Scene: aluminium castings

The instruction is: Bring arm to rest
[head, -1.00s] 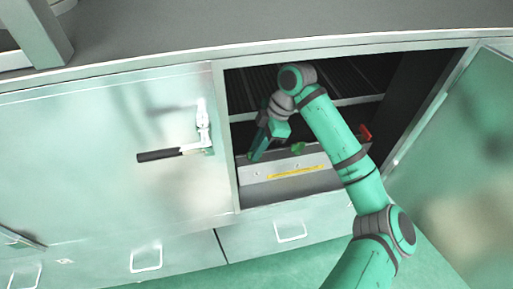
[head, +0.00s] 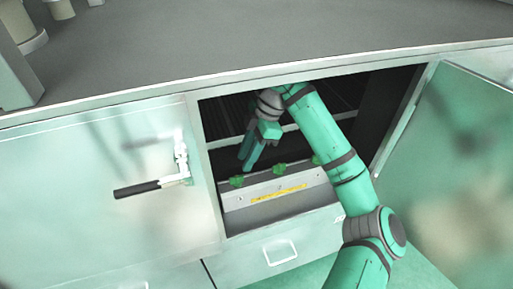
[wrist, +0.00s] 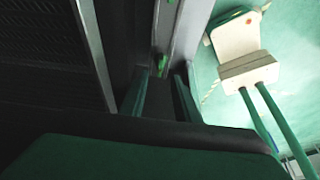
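My gripper (head: 248,160) hangs inside the open cabinet, fingers pointing down, above and behind the grey front ledge. Its two fingers (wrist: 162,98) show apart in the wrist view, with nothing seen between them. My green arm reaches in from the lower right and covers part of the opening. The open cabinet (head: 222,118) has a dark inside with a ribbed shelf. The grey ledge (head: 232,202) carries a yellow strip (head: 279,193) and green pieces (head: 236,181) along its top edge.
An open door (head: 460,170) stands right of the opening. A closed door (head: 90,180) with a black-gripped handle (head: 137,189) is on the left. The worktop (head: 250,40) lies above. A pale block (wrist: 245,55) with two green rods shows at right in the wrist view.

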